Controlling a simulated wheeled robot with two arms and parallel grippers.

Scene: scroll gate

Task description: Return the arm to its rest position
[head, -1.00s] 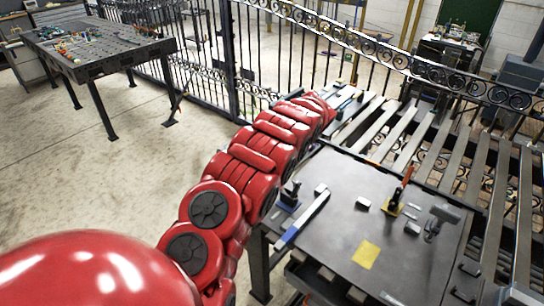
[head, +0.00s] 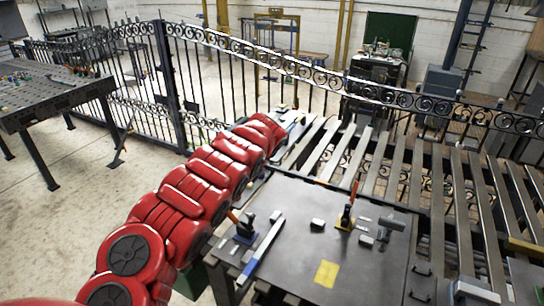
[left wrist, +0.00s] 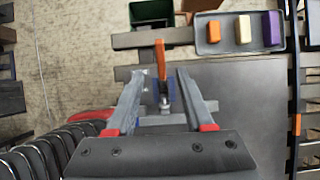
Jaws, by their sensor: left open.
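My left arm (head: 190,195) is red and segmented and reaches from the lower left of the head view to the far left corner of the worktable (head: 375,275). Its gripper is hidden from the head view. In the left wrist view my left gripper (left wrist: 157,74) is open, with two grey fingers set wide apart. A toggle clamp with an orange handle (left wrist: 160,60) shows between and beyond the fingers; I cannot tell how far off it is. Nothing is held. My right gripper is in neither view.
On the worktable are a blue-based clamp (head: 244,232), a long bar (head: 262,250), a yellow-based clamp (head: 345,218) and a yellow square (head: 326,274). A tray (left wrist: 275,46) holds orange, cream and purple blocks. A slatted rack (head: 430,205) and an iron fence (head: 270,65) stand behind.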

